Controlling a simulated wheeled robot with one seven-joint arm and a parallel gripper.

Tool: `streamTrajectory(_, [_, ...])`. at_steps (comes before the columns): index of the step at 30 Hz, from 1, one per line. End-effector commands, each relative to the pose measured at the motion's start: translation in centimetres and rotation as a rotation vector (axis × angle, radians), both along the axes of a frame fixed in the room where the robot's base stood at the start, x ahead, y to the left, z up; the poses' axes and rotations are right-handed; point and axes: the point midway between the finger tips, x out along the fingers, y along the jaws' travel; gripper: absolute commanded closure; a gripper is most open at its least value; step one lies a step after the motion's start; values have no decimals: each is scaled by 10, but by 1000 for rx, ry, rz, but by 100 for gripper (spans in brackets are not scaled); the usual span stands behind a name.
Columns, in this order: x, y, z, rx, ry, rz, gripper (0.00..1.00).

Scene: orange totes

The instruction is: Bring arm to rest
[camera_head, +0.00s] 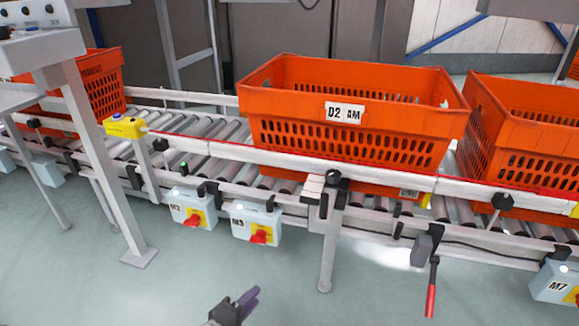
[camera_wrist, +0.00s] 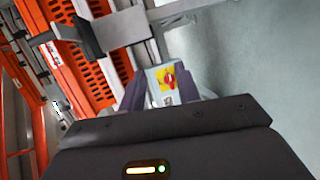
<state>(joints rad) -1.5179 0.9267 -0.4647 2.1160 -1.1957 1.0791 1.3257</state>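My gripper (camera_head: 249,297) shows at the bottom edge of the head view, low over the floor in front of the conveyor, with only its dark end and a purple finger in sight. In the wrist view my gripper (camera_wrist: 162,88) has its two purple fingers apart with nothing between them. A grey switch box with a red and yellow knob (camera_wrist: 167,77) shows beyond the gap. The rest of my arm is out of the head view.
An orange tote marked D2 (camera_head: 284,102) stands on the roller conveyor (camera_head: 215,150), with another tote (camera_head: 530,130) to its right and one at left (camera_head: 98,83). Switch boxes (camera_head: 256,222) and a red-handled lever (camera_head: 431,290) stick out in front. The floor (camera_head: 180,290) is clear.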

Motion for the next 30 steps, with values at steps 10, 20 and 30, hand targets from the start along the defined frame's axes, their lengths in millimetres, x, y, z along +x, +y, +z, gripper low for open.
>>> streamTrajectory(10, [3, -97, 62, 256, 270, -408, 67])
streamTrajectory(20, [-32, -185, 147, 722, 512, -660, 67])
streamTrajectory(30, [-88, -237, 239, 1198, 466, -602, 67])
